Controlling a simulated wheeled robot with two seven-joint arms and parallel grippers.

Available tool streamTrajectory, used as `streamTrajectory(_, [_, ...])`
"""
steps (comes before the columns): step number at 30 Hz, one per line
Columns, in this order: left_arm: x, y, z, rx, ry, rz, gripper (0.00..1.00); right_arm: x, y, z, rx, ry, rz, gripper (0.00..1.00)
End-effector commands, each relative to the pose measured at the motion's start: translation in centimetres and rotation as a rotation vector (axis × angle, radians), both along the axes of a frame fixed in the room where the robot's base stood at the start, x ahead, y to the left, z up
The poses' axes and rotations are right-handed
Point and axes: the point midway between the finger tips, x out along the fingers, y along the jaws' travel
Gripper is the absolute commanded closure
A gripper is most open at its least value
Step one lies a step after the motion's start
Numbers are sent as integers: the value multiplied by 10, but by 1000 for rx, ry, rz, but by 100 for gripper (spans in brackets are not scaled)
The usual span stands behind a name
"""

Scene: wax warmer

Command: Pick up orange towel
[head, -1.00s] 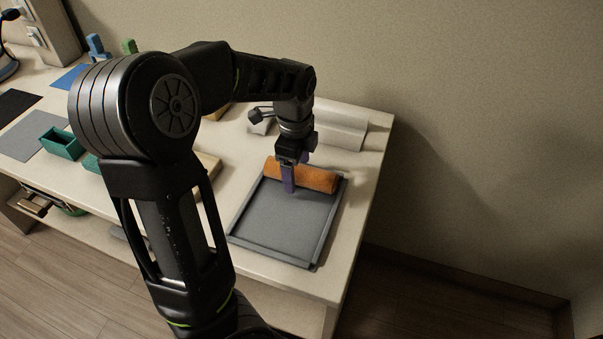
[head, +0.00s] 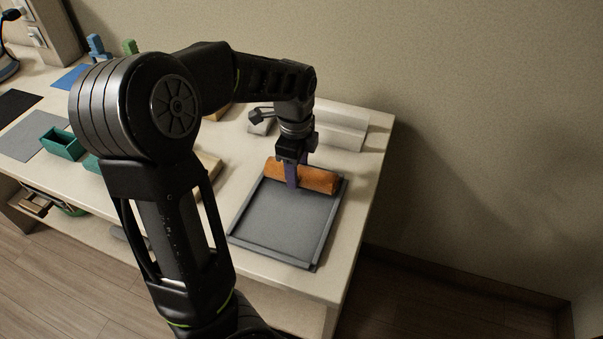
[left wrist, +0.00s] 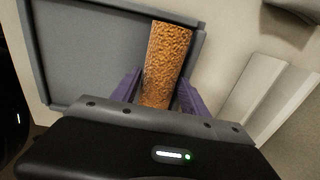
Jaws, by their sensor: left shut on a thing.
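The orange towel (head: 315,179) is a rolled cylinder lying along the far edge of the grey tray (head: 282,222) in the head view. In the left wrist view the towel (left wrist: 167,62) sits between two purple fingers, with the tray (left wrist: 95,50) beside and under it. My left gripper (head: 292,184) points down over the towel and is shut on it, near its left part. The left gripper also shows in the left wrist view (left wrist: 160,95). Whether the towel is clear of the tray cannot be told. My right gripper is not in view.
A white, stepped holder (head: 342,128) stands just behind the towel. Green open boxes (head: 63,143), a grey mat (head: 36,137) and a blue mat (head: 70,78) lie to the left. The table's right edge is close to the tray.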

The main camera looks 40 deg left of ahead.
Motion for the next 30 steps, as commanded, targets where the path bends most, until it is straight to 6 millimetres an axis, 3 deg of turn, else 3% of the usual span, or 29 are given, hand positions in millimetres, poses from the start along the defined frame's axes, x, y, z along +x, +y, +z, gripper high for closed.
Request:
streamTrajectory(8, [1, 0, 8, 0, -3, 0, 91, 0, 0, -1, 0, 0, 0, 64])
streamTrajectory(21, [1, 0, 84, 0, -4, 0, 92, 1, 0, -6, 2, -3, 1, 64])
streamTrajectory(30, [0, 0, 100, -1, 0, -1, 92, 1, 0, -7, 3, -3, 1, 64])
